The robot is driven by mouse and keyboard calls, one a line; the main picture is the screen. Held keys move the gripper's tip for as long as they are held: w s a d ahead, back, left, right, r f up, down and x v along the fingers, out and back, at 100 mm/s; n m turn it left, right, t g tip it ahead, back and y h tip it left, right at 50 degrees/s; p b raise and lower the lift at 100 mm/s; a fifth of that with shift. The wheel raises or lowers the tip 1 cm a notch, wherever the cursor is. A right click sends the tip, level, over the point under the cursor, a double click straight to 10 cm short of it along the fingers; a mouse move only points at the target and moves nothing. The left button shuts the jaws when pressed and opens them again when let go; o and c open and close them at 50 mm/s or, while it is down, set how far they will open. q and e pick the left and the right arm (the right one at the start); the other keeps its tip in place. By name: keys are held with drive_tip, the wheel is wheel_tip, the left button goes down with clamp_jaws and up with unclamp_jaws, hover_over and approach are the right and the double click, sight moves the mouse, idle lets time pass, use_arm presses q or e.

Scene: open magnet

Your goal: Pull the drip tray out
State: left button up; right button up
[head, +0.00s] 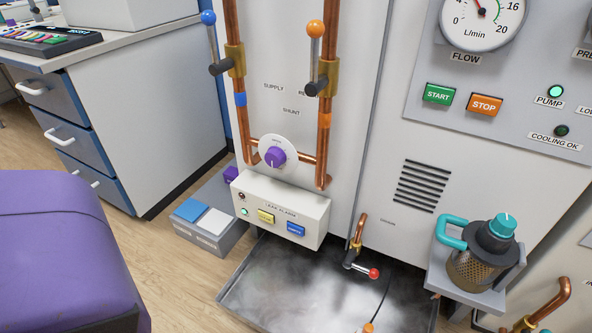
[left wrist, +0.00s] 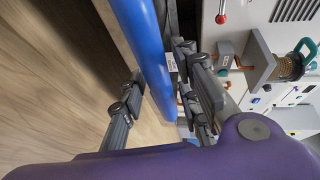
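The drip tray (head: 290,285) is a wide, shallow grey metal tray at floor level under the white cabinet. Its front edge is cut off by the bottom of the head view. In the left wrist view a thick blue bar (left wrist: 146,50), which looks like the tray's handle, crosses between the dark fingers of my left gripper (left wrist: 160,75). The fingers are apart, one on each side of the bar, with a gap visible on the left side. Contact on the right side is unclear. My left gripper is outside the head view. My right gripper is in neither view.
A drain tap with a red-tipped lever (head: 362,269) hangs over the tray. A leak alarm box (head: 281,208) overhangs its back left. A grey box with blue and white pads (head: 210,225) stands left of it. A bracket holds a strainer (head: 473,270) at right. Wooden floor is free at left.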

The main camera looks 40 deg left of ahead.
use_arm(q)
drive_tip(key=v, duration=1.2)
idle(0.6)
